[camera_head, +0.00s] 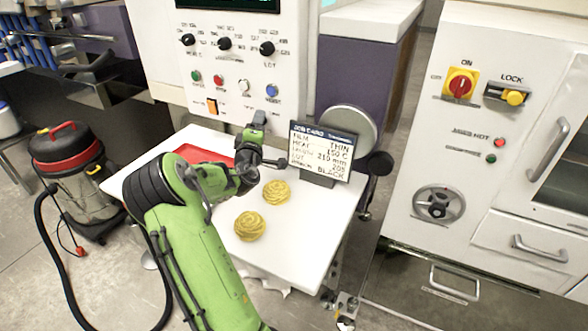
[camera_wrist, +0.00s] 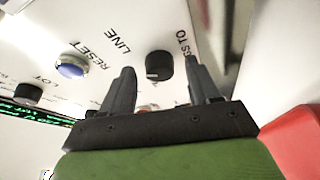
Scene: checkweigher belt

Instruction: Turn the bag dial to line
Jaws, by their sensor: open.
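The bag dial (camera_wrist: 159,66) is a small black knob on the white panel. In the wrist view it shows between the two fingers of my gripper (camera_wrist: 160,68), which are apart, with a gap on each side of it. The printed word LINE stands to its left, and a partly hidden label ending in "GS TO" is to its right. The knob's pointer direction is hard to read. In the head view my gripper (camera_head: 257,122) is at the lower right of the panel (camera_head: 232,82) and hides the dial.
The blue reset button (camera_wrist: 71,67) and LOT dial (camera_wrist: 28,94) are near the dial. An orange switch (camera_head: 212,106) is farther left. Below are a white table (camera_head: 290,248) with a red tray (camera_head: 205,154), yellow coils (camera_head: 250,226) and a job card (camera_head: 320,150).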

